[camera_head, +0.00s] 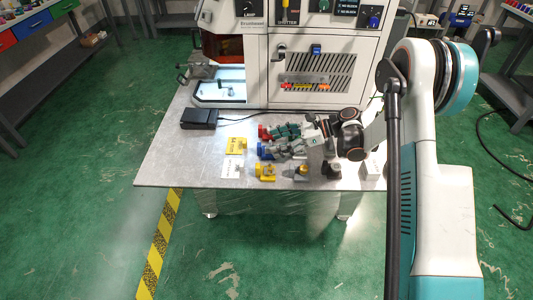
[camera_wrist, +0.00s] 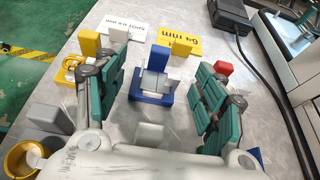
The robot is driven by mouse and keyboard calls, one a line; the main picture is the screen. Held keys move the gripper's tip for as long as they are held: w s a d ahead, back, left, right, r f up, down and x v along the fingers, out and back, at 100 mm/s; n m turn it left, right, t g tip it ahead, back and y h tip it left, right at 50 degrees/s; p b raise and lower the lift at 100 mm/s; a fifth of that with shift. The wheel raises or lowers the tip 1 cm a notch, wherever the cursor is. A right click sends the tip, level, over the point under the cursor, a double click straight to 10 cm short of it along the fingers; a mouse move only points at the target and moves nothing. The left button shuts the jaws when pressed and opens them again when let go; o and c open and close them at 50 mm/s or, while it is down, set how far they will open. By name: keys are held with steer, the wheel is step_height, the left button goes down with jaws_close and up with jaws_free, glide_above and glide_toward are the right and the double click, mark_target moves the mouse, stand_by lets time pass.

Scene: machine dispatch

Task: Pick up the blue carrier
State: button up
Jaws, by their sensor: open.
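The blue carrier (camera_wrist: 152,97) sits upright on the table in the middle of the wrist view, with a grey metal piece (camera_wrist: 155,82) on it. My gripper (camera_wrist: 160,72) is open, its two teal-padded fingers spread to the left and right of the carrier. I see a gap on each side, and nothing is held. In the head view the blue carrier (camera_head: 263,149) shows only in part at the left end of my gripper (camera_head: 282,141). The gripper's fingers hide the rest of it.
A yellow carrier (camera_wrist: 86,43) stands close to the left finger, and a red one (camera_wrist: 223,68) lies beyond the right finger. Yellow (camera_head: 236,145) and white (camera_head: 232,168) label plates lie left of the carriers. A black box (camera_head: 200,118) and the machine (camera_head: 315,65) stand behind.

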mark_target(264, 150)
steer(key=shift+b+x, duration=1.2)
steer(key=shift+x, duration=1.55)
steer(key=shift+w+r, duration=0.15)
steer(key=shift+r, duration=0.05)
steer(key=shift+c, duration=0.3)
steer(key=c, duration=1.3)
